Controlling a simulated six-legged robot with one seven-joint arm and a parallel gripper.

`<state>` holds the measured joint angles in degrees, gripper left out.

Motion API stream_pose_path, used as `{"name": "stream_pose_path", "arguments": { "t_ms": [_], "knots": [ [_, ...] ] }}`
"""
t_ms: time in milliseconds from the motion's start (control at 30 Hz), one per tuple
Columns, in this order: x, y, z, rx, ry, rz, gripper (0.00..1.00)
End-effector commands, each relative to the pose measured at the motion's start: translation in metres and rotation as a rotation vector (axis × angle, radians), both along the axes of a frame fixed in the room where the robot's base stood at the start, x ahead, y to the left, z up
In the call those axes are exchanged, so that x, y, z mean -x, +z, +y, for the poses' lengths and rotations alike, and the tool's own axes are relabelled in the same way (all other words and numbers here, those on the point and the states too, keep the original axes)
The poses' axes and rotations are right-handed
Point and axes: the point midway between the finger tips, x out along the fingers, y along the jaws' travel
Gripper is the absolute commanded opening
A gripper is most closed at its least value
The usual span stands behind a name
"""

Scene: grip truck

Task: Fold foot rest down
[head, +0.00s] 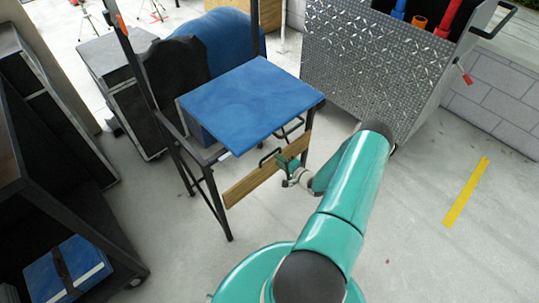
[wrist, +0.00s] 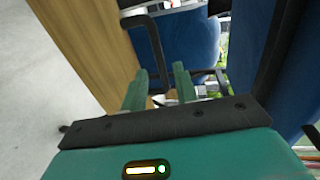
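The foot rest is a wooden board (head: 243,187) standing on edge between the front legs of a tall black-framed chair with a blue seat (head: 250,98). A dark handle (head: 268,157) sticks out from the board. My gripper (head: 284,163) is at the board's front, near this handle. In the wrist view the wooden board (wrist: 92,45) fills the upper left and the black handle loop (wrist: 154,45) runs down toward the gap between my fingers. My gripper (wrist: 160,88) shows two teal fingers apart. Whether the handle lies between or beyond the fingertips is unclear.
A diamond-plate metal box (head: 365,70) stands behind on the right. A dark cart (head: 60,190) and black cases (head: 120,85) are on the left. The concrete floor at right, with a yellow stripe (head: 466,192), is clear.

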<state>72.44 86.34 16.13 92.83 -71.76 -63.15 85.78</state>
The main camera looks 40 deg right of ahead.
Motion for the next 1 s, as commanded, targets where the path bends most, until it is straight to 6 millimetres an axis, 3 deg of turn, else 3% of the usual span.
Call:
{"name": "stream_pose_path", "arguments": {
  "t_ms": [100,300,700,867,1000],
  "knots": [
    [-0.025,-0.005,0.002,0.000,0.002,-0.002,0.30],
    [-0.055,-0.010,0.003,0.000,0.002,0.000,0.30],
    [-0.065,-0.012,0.002,-0.001,0.000,0.001,0.30],
    [-0.065,-0.012,0.002,-0.001,0.000,0.001,0.00],
    [-0.065,-0.012,0.002,-0.001,0.000,0.001,0.00]
  ]
}}
